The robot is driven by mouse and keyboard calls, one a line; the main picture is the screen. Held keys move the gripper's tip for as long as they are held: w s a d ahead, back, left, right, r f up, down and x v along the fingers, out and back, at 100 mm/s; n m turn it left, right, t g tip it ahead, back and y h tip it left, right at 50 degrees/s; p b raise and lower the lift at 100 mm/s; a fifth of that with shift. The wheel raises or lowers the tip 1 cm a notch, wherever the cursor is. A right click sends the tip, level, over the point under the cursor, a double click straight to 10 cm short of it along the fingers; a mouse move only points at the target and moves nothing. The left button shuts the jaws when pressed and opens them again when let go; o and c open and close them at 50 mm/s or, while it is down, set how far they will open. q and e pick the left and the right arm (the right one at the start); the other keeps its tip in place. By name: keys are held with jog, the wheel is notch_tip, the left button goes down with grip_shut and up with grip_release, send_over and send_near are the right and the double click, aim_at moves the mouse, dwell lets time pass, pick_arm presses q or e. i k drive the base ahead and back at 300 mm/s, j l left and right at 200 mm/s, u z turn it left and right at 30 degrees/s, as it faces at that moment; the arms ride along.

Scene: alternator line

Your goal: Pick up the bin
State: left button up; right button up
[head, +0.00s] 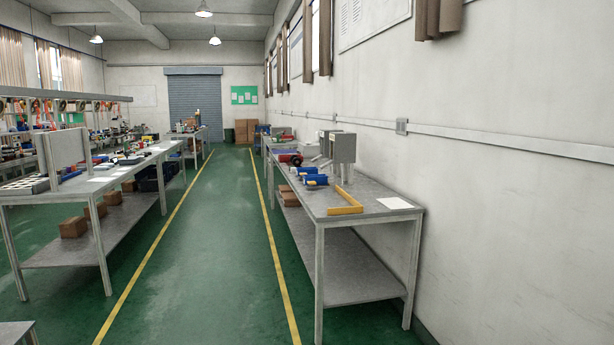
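Two small blue bins, a nearer one (316,181) and a farther one (305,170), sit on the grey workbench (330,202) on the right. Small parts appear to lie in or beside them, too small to tell. A dark green bin-like container (229,135) stands on the floor at the far end, left of stacked cardboard boxes. The frame does not show which of these is the task's bin. Neither of my grippers is in view, and nothing is seen held.
A yellow L-shaped piece (346,205) and a white sheet (395,203) lie on the right bench, near a grey machine (342,147). Another long bench (130,170) stands on the left. The green aisle (205,240) between the yellow lines is clear.

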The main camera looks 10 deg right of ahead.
aim_at(313, 170)
jog(key=i+u, duration=0.15)
jog(key=i, duration=8.7)
jog(key=i+z, duration=0.2)
jog(key=z, duration=0.25)
jog(key=i+j+z, duration=0.15)
jog(key=z, duration=0.25)
jog(key=i+j+z, duration=0.15)
jog(key=z, duration=0.3)
jog(key=i+j, duration=0.05)
jog(key=i, duration=0.05)
